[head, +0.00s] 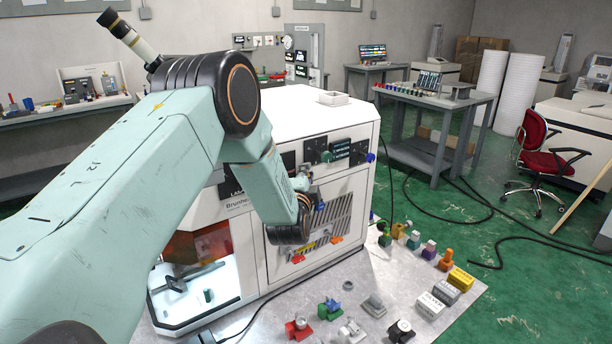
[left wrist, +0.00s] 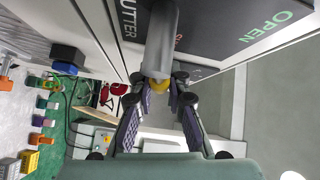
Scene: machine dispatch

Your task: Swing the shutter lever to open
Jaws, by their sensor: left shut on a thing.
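In the left wrist view the shutter lever (left wrist: 161,42) is a grey bar coming down from a black panel (left wrist: 222,28). The panel reads "UTTER" at left and "OPEN" in green at right. My left gripper (left wrist: 167,84) is shut on the lever's lower end, where a yellow tip shows between the fingers. In the head view my left arm reaches down to the front of the white machine (head: 345,118) and hides most of the gripper. I cannot make out the lever there. My right gripper is not in view.
A blue block (left wrist: 68,55) sticks out from the machine's front near the lever. A grey table (head: 440,100) and a red chair (head: 540,150) stand at right. Cables cross the green floor.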

